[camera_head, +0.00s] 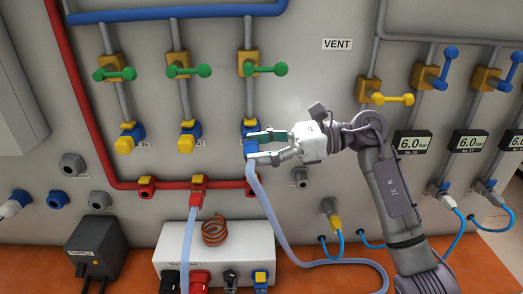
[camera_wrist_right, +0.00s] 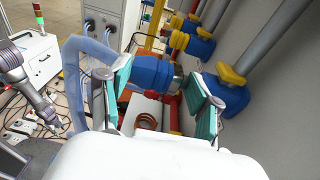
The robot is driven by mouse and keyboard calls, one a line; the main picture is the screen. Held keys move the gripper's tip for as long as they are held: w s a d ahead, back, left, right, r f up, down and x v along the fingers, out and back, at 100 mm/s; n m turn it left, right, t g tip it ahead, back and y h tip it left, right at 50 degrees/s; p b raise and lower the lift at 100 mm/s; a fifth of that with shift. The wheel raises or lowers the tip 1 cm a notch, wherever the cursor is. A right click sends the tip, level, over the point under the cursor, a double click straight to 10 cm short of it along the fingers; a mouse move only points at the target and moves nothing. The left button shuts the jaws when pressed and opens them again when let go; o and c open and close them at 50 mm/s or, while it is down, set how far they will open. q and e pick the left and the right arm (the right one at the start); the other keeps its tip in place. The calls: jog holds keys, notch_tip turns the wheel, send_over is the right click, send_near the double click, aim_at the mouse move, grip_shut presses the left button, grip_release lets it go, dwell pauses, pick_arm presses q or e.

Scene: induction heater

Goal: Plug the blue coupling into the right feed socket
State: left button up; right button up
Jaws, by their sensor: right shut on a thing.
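My right gripper (camera_head: 268,148) is shut on the blue coupling (camera_head: 250,147), with a finger on either side of it. In the right wrist view the blue coupling (camera_wrist_right: 151,74) shows between the teal finger pads (camera_wrist_right: 160,90). A pale blue hose (camera_head: 267,205) hangs below the coupling. The right feed socket (camera_head: 250,132), blue, is at the bottom of the right green-valve pipe, directly above the coupling. They look close or touching in the head view; whether the coupling is seated I cannot tell.
Two blue feed sockets with yellow caps (camera_head: 126,144) (camera_head: 185,145) stand to the left. A red pipe (camera_head: 165,186) runs below. A white box (camera_head: 215,250) with a copper coil (camera_head: 214,232) stands beneath. Gauges (camera_head: 412,144) and blue hoses are at the right.

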jog(key=shift+w+d+r+t, duration=0.35)
jog(key=shift+w+r+t, duration=0.15)
jog(key=shift+w+t, duration=0.15)
jog(key=o, duration=1.1)
jog(key=shift+w, duration=0.1)
jog(key=shift+o, duration=0.2)
jog(key=shift+a, duration=0.1)
jog(key=s+d+g, duration=0.1)
jog(key=d, duration=1)
jog(key=shift+r, duration=0.3)
jog(key=shift+s, duration=0.15)
